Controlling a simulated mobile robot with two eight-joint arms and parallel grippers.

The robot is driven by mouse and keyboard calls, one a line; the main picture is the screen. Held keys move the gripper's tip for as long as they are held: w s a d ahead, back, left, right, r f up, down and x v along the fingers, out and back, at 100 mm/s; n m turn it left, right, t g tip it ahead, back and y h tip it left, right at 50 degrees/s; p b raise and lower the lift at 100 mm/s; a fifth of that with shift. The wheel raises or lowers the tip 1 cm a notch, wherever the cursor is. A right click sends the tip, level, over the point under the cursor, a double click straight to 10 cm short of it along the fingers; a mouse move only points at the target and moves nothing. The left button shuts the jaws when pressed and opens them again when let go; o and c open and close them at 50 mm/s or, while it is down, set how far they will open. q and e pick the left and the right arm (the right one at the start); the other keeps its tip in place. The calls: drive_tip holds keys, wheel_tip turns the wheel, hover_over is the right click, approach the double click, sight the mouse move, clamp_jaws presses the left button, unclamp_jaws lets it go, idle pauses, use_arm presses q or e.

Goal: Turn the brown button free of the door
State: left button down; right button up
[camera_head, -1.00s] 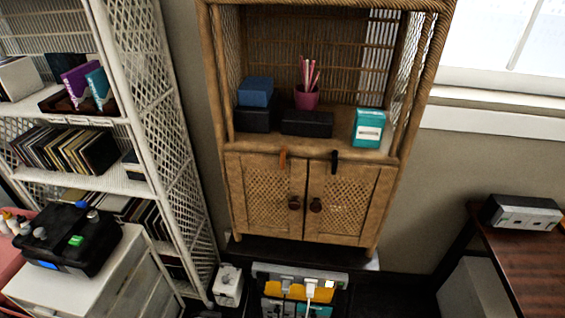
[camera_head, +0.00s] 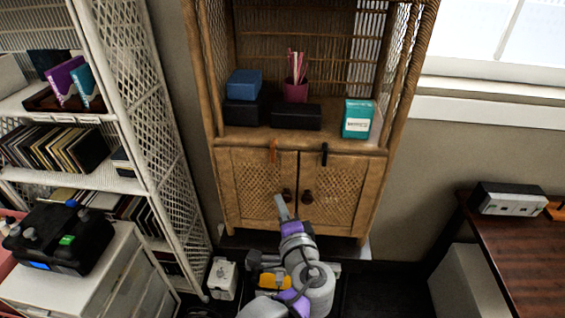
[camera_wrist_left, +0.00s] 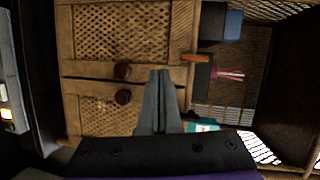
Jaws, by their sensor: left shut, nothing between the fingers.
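The brown button (camera_head: 272,152) is a small orange-brown strip at the top of the cabinet's left door (camera_head: 253,190). It stands upright, across the door's top edge and the frame above. In the left wrist view the brown button (camera_wrist_left: 195,57) lies lengthwise across that same edge. My left gripper (camera_head: 281,205) is shut and empty, low in front of the doors by the dark round knobs. In the left wrist view its fingertips (camera_wrist_left: 160,72) point at the cabinet, apart from the button. My right gripper is not in view.
A black button (camera_head: 324,154) sits atop the right door (camera_head: 334,190). Two round knobs (camera_head: 307,197) stick out near the door seam. The shelf above holds a blue box (camera_head: 244,83), a pink cup (camera_head: 296,91) and a teal box (camera_head: 358,119). A white rack (camera_head: 135,110) stands left.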

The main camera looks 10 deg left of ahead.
sight(273, 150)
use_arm(q)
drive_tip(key=d+r+m+t+h, duration=0.1)
drive_tip(key=d+r+m+t, duration=0.1)
drive_tip(key=d, duration=0.3)
drive_tip(key=shift+w+d+r, duration=0.35)
drive_tip(key=shift+w+r, duration=0.05)
drive_tip(key=shift+r, duration=0.35)
drive_tip(key=x, duration=0.5)
drive_tip(key=p+x, duration=0.1)
drive_tip(key=x, duration=0.4)
drive_tip(key=shift+w+a+r, duration=0.1)
drive_tip(key=shift+w+r, duration=0.15)
drive_tip(key=a, duration=0.3)
drive_tip(key=shift+s+a, duration=0.2)
drive_tip(key=shift+s, duration=0.05)
drive_tip(key=shift+a, duration=0.25)
